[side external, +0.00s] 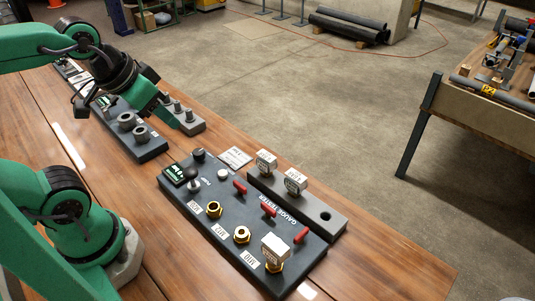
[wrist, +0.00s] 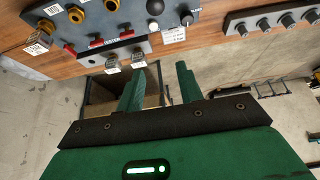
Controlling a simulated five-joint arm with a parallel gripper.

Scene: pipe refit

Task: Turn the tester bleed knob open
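The dark grey gauge tester panel (side external: 215,232) lies on the wooden bench in the side view and fills the top of the wrist view (wrist: 135,48). A black knob (side external: 198,155) stands at its far corner, also in the wrist view (wrist: 187,18). A pale round knob (side external: 223,174) is close by, also in the wrist view (wrist: 155,7). I cannot read which is the bleed knob. My gripper (side external: 174,114) hangs beyond the panel's far end, apart from the knobs. In the wrist view its green fingers (wrist: 160,88) are apart with nothing between them.
The panel carries a black ball-topped handle (side external: 192,175), red levers (side external: 268,209) and brass fittings (side external: 242,234). A grey block (side external: 325,215) with white-faced gauges lies along its right side. A grey rack of pegs (side external: 185,115) and a dark fittings tray (side external: 140,138) lie near my gripper.

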